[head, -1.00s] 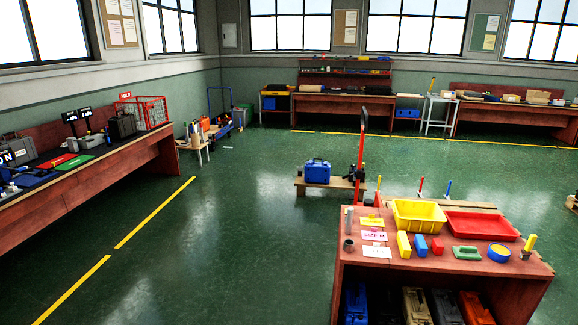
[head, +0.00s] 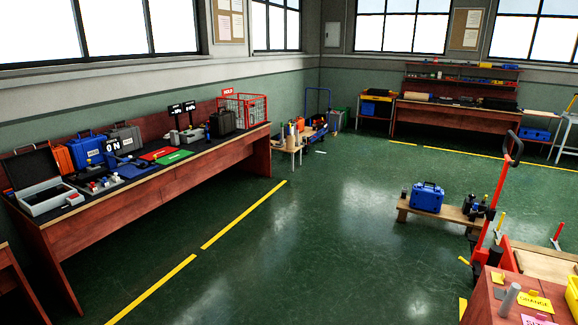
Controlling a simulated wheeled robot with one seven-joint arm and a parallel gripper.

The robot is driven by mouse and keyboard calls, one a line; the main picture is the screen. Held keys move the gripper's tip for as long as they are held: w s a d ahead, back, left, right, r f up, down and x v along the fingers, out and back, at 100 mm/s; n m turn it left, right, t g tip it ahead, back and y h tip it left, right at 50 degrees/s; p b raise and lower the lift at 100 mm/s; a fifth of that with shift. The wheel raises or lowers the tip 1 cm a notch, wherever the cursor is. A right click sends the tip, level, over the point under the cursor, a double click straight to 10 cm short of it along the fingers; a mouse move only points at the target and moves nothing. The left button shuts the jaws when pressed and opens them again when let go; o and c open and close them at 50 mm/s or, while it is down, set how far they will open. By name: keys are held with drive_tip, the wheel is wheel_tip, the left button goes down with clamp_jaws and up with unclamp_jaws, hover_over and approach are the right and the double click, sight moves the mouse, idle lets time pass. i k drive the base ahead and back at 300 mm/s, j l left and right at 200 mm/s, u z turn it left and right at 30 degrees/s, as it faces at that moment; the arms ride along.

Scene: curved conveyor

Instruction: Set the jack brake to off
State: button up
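A red pallet jack (head: 496,205) with a black loop handle (head: 514,147) stands upright at the right of the head view, behind the near red-brown table. A small yellow piece (head: 464,260) shows low at its left side; I cannot tell whether it is the brake. No brake setting can be read from here. The jack's lower part is partly hidden by the near table. My gripper is not in view.
A low wooden bench (head: 407,206) with a blue case (head: 427,197) stands left of the jack. The near table (head: 478,301) fills the bottom right corner. A long workbench (head: 150,199) with cases runs along the left wall. The green floor between is clear.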

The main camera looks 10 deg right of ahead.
sight(470, 215)
drive_tip(key=i+z, duration=0.3)
drive_tip(key=i, duration=0.25)
drive_tip(key=i+z, duration=0.25)
drive_tip(key=i, duration=0.3)
drive_tip(key=i+j+z, duration=0.3)
drive_tip(key=i, duration=0.25)
drive_tip(key=i+l+z, duration=0.25)
drive_tip(key=i, duration=1)
drive_tip(key=i+j+z, duration=0.1)
drive_tip(key=i+z, duration=0.2)
drive_tip(key=i, duration=1)
drive_tip(key=i+l+u, duration=0.2)
drive_tip(key=i+l, duration=0.45)
drive_tip(key=i+l+u, duration=0.2)
drive_tip(key=i+l, duration=0.45)
drive_tip(key=l, duration=0.1)
